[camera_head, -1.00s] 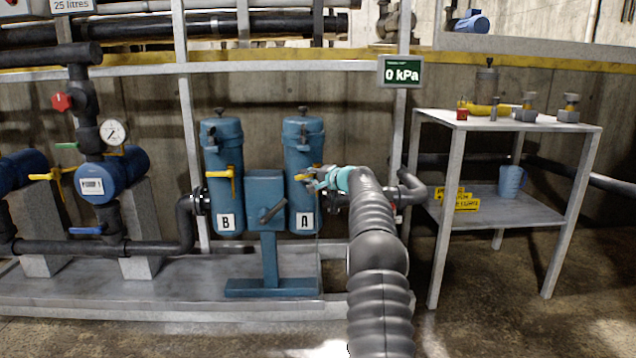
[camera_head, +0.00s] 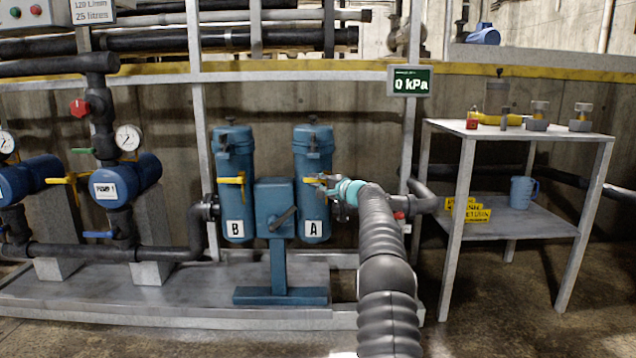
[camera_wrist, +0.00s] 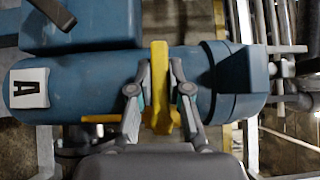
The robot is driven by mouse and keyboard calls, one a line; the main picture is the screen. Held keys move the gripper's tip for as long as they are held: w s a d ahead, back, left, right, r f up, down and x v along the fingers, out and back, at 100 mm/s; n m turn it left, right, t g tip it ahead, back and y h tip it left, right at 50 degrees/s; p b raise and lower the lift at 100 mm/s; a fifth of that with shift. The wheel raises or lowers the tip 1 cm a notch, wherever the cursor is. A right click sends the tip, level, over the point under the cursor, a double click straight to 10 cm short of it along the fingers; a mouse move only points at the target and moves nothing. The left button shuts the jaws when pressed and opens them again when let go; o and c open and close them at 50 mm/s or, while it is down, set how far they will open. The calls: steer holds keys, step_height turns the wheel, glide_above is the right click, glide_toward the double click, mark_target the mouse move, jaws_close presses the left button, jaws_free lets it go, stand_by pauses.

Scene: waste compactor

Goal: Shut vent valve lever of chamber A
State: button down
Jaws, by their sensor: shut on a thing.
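Chamber A (camera_head: 312,222) is a blue upright cylinder with a white "A" label; it lies sideways in the wrist view (camera_wrist: 90,80). Its yellow vent valve lever (camera_head: 310,180) is on the upper front. In the wrist view the yellow lever piece (camera_wrist: 159,55) runs across the chamber's width, and a thinner yellow bar (camera_wrist: 100,118) points toward the label end. My gripper (camera_head: 326,183) is at this lever from the right. In the wrist view its fingers (camera_wrist: 160,82) are closed around the yellow piece from both sides. The fingers partly hide the valve.
Chamber B (camera_head: 235,215), with its own yellow lever (camera_head: 231,180), stands to the left. A blue box with a grey handle (camera_head: 276,208) stands between them in front. A display (camera_head: 410,81) reads 0 kPa. A metal table (camera_head: 468,134) stands at right.

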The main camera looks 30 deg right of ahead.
steer(key=c, duration=1.1)
jaws_free()
steer(key=shift+w+a+r, duration=0.1)
steer(key=shift+a, duration=0.15)
steer(key=shift+d, duration=0.3)
steer(key=shift+s+d, duration=0.2)
steer(key=shift+s, duration=0.45)
steer(key=v, duration=1.1)
